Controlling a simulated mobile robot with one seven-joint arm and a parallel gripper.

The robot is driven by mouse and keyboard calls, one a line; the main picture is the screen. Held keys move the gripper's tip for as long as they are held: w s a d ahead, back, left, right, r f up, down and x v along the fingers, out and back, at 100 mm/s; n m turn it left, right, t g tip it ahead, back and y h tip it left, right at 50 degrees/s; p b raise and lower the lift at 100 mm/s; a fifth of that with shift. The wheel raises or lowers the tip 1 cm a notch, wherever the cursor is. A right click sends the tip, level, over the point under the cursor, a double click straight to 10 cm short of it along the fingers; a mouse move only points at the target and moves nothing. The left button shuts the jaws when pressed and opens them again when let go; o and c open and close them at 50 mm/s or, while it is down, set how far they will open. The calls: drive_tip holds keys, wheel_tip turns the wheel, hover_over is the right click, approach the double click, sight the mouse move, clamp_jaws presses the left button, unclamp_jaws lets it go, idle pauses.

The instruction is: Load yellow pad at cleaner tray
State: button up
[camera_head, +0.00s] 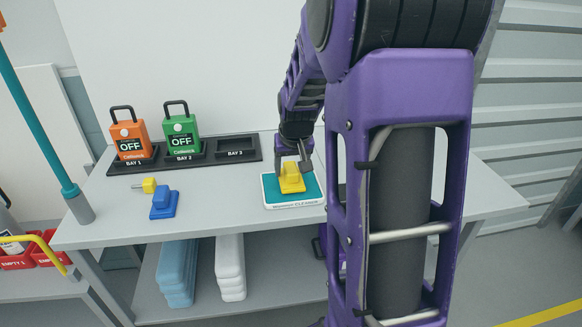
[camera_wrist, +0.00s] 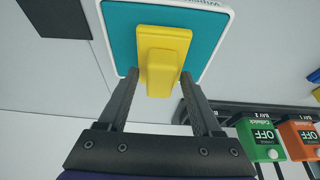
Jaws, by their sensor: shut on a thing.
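The yellow pad (camera_head: 291,179) has a raised block-shaped handle on a flat base. In the head view it is over the teal surface of the cleaner tray (camera_head: 272,189), a white-rimmed tray on the table. My gripper (camera_head: 292,164) is above the tray, shut on the pad's handle. In the wrist view the yellow pad (camera_wrist: 163,58) is between the two fingers of my gripper (camera_wrist: 160,95), over the teal tray (camera_wrist: 118,32). I cannot tell whether the pad's base touches the tray surface.
A blue pad (camera_head: 163,203) and a small yellow-headed tool (camera_head: 149,186) lie left on the table (camera_head: 215,215). An orange unit (camera_head: 129,139) and a green unit (camera_head: 181,134) stand in a black bay rack (camera_head: 236,152); bay 3 is empty. A teal pole (camera_head: 38,125) stands at the left.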

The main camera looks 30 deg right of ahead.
sight(291, 167)
drive_tip(key=shift+f+b, duration=0.3)
drive_tip(key=shift+f, duration=0.2)
idle(1.1)
drive_tip(key=shift+r+p, duration=2.55)
drive_tip(key=shift+r, duration=1.05)
